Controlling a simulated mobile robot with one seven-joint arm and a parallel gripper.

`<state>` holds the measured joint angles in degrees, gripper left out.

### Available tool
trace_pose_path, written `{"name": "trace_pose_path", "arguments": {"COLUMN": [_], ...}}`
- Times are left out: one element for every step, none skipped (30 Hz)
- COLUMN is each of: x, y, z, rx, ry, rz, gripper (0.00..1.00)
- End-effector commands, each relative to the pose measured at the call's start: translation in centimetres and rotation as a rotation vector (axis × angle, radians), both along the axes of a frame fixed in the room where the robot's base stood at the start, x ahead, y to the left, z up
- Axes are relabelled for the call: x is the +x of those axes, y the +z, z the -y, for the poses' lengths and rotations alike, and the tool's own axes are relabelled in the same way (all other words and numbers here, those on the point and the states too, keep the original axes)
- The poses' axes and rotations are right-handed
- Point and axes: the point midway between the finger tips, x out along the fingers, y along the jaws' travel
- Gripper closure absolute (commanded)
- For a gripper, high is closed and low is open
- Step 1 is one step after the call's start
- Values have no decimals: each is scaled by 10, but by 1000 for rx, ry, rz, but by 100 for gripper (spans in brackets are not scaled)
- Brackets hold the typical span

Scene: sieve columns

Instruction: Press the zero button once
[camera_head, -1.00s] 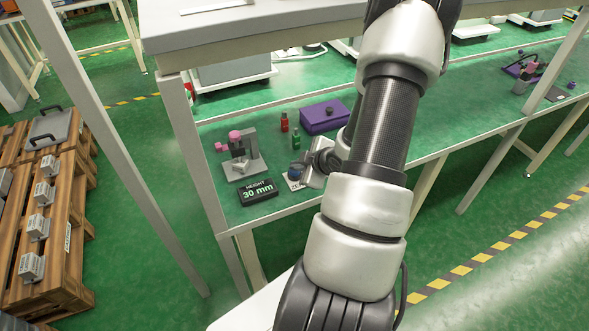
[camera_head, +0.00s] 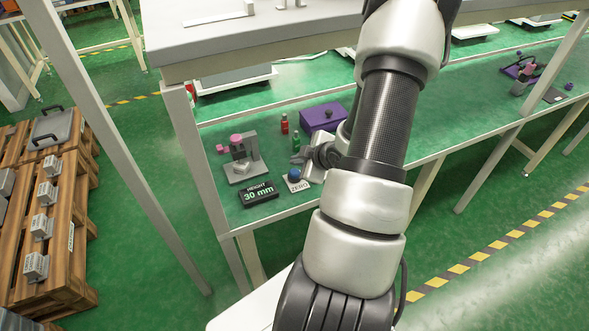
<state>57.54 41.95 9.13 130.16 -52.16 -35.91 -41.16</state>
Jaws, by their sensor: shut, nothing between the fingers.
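The zero button is a blue dome (camera_head: 294,175) on a pale plate marked ZERO (camera_head: 298,186), on the green worktop near its front edge. The height display (camera_head: 259,194) left of it is a black box reading "HEIGHT 30 mm". A grey stand with pink knobs (camera_head: 242,158) is behind the display. My gripper (camera_head: 297,158) is shut and empty, slightly behind and above the blue button. It looks apart from the button, though the height gap is hard to judge. The button's dome is in plain view.
A red bottle (camera_head: 285,124), a green bottle (camera_head: 296,141) and a purple box (camera_head: 323,117) stand behind my gripper. A white shelf (camera_head: 280,48) overhangs the worktop. A table leg (camera_head: 197,150) rises at the left. Pallets with grey blocks (camera_head: 45,195) are far left.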

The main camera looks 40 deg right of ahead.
Motion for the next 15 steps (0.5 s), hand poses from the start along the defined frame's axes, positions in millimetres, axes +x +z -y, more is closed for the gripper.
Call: {"name": "trace_pose_path", "arguments": {"x": [0, 0, 0, 0, 0, 0, 0, 0, 0, 0, 0, 0, 0, 0, 0], "y": [10, 13, 17, 20, 23, 27, 30, 33, 35, 37, 37, 37, 37, 36, 36], "z": [0, 0, 0, 0, 0, 0, 0, 0, 0, 0, 0, 0, 0, 0, 0], "rx": [-1, -1, -1, -1, -1, -1, -1, -1, -1, 0, 0, 0, 0, 0, 0], "ry": [1, 1, 1, 1, 1, 1, 1, 1, 1, 0, 0, 0, -1, -1, -1], "rz": [0, 0, 0, 0, 0, 0, 0, 0, 0, 0, 0, 0, -1, -1, -1], "gripper": [100, 100, 100, 100, 100, 100, 100, 100, 100, 100, 100, 100, 100, 100, 100]}}
